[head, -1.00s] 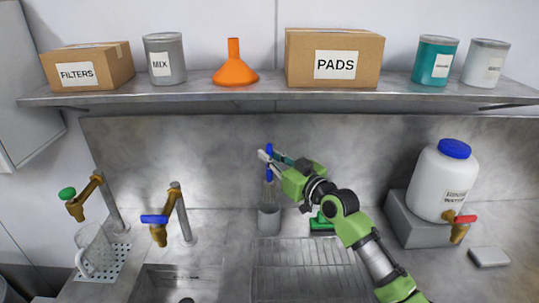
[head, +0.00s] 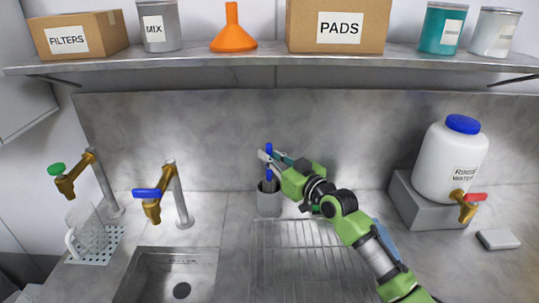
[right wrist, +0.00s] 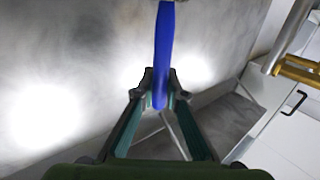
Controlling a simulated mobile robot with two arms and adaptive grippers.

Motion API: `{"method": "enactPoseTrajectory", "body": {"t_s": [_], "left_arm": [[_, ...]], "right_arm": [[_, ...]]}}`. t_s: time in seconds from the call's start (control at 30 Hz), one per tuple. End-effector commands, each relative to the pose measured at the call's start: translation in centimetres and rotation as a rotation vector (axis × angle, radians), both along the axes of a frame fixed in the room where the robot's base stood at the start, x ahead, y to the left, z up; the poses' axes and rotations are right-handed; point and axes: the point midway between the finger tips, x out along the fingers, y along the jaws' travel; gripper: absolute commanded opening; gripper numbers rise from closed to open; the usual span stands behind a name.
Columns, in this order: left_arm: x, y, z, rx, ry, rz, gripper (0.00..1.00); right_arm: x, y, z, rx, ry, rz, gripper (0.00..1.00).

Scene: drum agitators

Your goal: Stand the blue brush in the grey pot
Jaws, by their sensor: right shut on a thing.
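The blue brush (head: 269,175) is upright, its handle held in my right gripper (head: 268,162). In the right wrist view the blue handle (right wrist: 165,45) stands between the closed fingers (right wrist: 160,100). The grey pot (head: 269,204) stands on the counter by the back wall, directly below the gripper. The brush's lower end is at the pot's mouth and seems to be inside it; how deep it reaches is hidden by the pot wall. My left gripper is not in view.
A wire drying rack (head: 305,265) lies in front of the pot, and a sink (head: 170,275) is to the left. Two brass taps, one blue-handled (head: 150,200), stand left. A white rinse water jug (head: 450,160) stands right. A shelf (head: 270,62) spans above.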

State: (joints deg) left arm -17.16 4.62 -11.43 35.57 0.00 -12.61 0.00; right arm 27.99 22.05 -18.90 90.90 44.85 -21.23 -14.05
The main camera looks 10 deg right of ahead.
Motion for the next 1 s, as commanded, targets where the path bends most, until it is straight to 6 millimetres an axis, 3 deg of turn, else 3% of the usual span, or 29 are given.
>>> {"method": "enactPoseTrajectory", "body": {"t_s": [0.33,0.37,0.43,0.8,1.0], "left_arm": [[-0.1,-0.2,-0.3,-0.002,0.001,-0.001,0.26],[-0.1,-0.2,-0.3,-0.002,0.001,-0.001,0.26],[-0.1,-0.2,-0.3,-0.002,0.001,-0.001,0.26],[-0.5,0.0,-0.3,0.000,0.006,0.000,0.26],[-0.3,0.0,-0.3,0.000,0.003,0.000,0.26]], "right_arm": [[0.0,0.0,-0.3,0.000,-0.001,0.000,0.00],[0.0,0.0,-0.3,0.000,-0.001,0.000,0.14],[0.0,0.0,-0.3,0.000,-0.001,0.000,0.31],[-0.1,-0.1,-0.4,-0.001,0.000,0.000,0.31],[-1.9,-0.9,-0.5,-0.002,0.001,-0.001,0.31]]}}
